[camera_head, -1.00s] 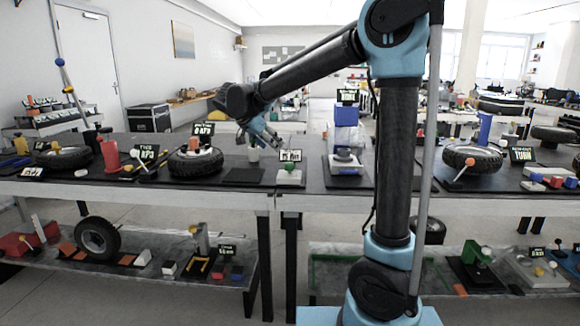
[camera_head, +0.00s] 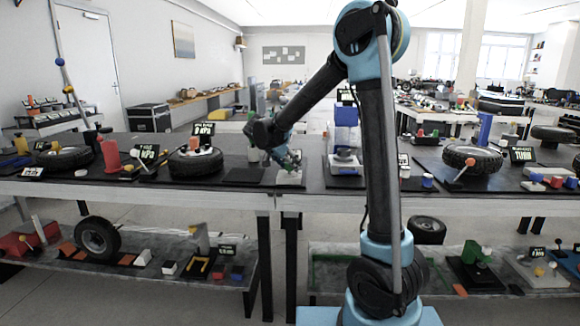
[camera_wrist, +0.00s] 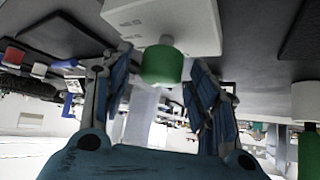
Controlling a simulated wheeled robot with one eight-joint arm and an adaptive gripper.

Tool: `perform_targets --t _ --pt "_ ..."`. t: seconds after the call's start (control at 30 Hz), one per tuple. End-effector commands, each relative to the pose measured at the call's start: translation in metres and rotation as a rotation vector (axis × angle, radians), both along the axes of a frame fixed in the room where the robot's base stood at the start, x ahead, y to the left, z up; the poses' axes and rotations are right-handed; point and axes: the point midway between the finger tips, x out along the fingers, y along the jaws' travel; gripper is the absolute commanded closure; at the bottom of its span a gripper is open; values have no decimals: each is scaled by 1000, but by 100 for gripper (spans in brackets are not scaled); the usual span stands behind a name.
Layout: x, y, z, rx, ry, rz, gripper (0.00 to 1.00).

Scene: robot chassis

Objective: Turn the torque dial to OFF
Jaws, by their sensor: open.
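A green knob (camera_wrist: 162,65) stands out from a white block (camera_wrist: 190,22) in the wrist view. Faint marks on the block are too small to read, so I cannot tell the dial's setting. My gripper (camera_wrist: 161,60) is open, with one blue finger on each side of the knob. A gap shows on both sides of the knob. In the head view my gripper (camera_head: 292,162) is just over the white block (camera_head: 290,181) at the bench's front edge, and hides the knob.
A dark mat (camera_head: 244,175) lies left of the block. A blue-and-white device (camera_head: 345,140) stands close on the right. A wheel (camera_head: 195,162) lies further left on the bench. A green-and-white cylinder (camera_wrist: 308,145) shows at the right of the wrist view.

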Motion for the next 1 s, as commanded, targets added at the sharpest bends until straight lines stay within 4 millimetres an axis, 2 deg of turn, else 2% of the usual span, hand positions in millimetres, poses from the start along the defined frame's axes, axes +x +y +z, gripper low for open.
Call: perform_targets --t 0.37,0.4,0.57,0.6,1.0 --pt "3 -3 -4 0 0 0 46" --pt "3 -3 -4 0 0 0 50" --pt "3 -3 -4 0 0 0 86" --pt "3 -3 -4 0 0 0 90" --pt "3 -3 -4 1 0 52 90"
